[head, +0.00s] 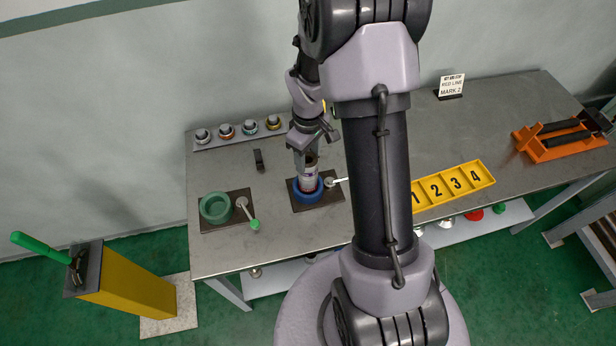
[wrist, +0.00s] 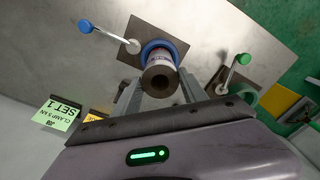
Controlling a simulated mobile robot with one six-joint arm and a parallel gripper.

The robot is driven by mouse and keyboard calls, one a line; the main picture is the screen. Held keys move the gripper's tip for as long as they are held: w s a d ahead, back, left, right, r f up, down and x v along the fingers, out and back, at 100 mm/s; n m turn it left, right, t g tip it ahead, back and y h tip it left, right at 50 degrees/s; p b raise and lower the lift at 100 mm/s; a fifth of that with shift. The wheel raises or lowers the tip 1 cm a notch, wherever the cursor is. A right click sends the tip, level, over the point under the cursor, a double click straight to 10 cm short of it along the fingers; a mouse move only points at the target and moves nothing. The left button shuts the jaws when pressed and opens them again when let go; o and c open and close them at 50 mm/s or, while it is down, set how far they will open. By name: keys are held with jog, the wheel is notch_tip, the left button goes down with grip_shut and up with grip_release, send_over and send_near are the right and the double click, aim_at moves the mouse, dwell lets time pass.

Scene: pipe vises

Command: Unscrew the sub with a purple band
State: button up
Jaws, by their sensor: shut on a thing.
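A pipe piece (head: 309,181) stands upright in the blue ring vise (head: 296,193) on the table. I cannot tell clearly whether a band is purple. My gripper (head: 307,163) points down at it and is shut on its upper part. In the wrist view the piece (wrist: 159,76) sits between my fingers, with the blue ring (wrist: 158,45) behind it. The vise's blue-knobbed lever (wrist: 100,31) sticks out to one side. The piece's lower end is hidden in the ring.
A green ring vise (head: 214,207) with a green-knobbed lever stands left. Several banded fittings sit on a strip (head: 240,134) at the back. A yellow numbered tray (head: 455,188) and an orange rack (head: 560,140) are right. A yellow post (head: 125,280) stands on the floor.

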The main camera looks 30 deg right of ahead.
jog(key=n, duration=0.3)
jog(key=n+p, duration=0.2)
jog(key=n, duration=0.1)
jog(key=shift+s+r, duration=0.1)
jog(key=shift+r, duration=0.1)
jog(key=shift+n+p, duration=0.4)
jog(key=shift+n, duration=0.7)
jog(key=n+p, duration=0.1)
jog(key=n, duration=0.4)
jog(key=shift+p, duration=0.35)
jog(key=n+p, duration=0.1)
jog(key=n, duration=0.2)
jog(key=shift+f+n, duration=0.1)
jog(key=shift+n, duration=0.2)
jog(key=shift+f+n, duration=0.1)
jog(key=shift+n, duration=0.3)
jog(key=o, duration=1.5)
